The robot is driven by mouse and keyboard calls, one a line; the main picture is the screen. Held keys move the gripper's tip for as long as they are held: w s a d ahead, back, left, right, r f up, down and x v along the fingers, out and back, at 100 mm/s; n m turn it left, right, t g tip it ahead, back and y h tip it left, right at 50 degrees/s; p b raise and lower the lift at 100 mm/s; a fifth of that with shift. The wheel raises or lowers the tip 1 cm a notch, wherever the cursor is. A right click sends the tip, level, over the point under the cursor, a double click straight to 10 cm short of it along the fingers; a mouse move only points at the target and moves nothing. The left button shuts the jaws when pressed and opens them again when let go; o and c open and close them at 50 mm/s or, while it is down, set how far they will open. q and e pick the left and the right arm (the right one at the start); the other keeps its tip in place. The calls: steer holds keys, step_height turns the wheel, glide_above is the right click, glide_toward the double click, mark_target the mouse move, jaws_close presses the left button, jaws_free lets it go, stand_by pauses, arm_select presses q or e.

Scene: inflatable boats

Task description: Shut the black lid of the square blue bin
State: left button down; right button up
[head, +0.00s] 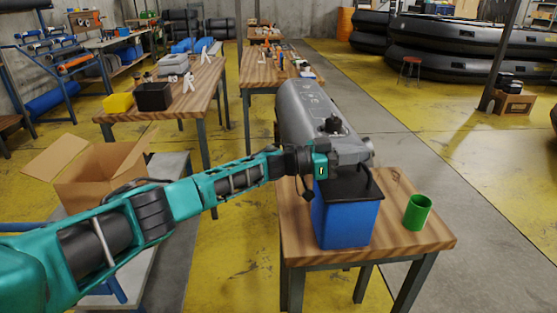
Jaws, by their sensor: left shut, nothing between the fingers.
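The square blue bin (344,222) stands on a small wooden table. A black surface, which looks like its lid (345,188), lies across the top. My left gripper's hand and arm hide its rear edge, so I cannot tell whether it is fully shut. My left gripper (371,181) reaches in from the left over the back of the bin. Its dark fingers point down near the rear right of the lid; they are shut and empty. I cannot tell whether they touch the lid. My right gripper is not in view.
A green cup (417,212) stands right of the bin on the small table (420,240). A large grey cylinder (300,105) lies behind the bin. An open cardboard box (95,180) is at the left. A workbench (190,100) stands further back.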

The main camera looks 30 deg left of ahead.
mark_target(341, 178)
arm_select(q)
steer(key=shift+r+p, duration=0.5)
steer(key=shift+p, duration=0.1)
steer(key=s+a+r+p, duration=0.2)
steer(key=s+a+r, duration=0.2)
steer(key=a+r, duration=0.4)
steer(key=shift+s+r, duration=0.25)
steer(key=shift+s, duration=0.05)
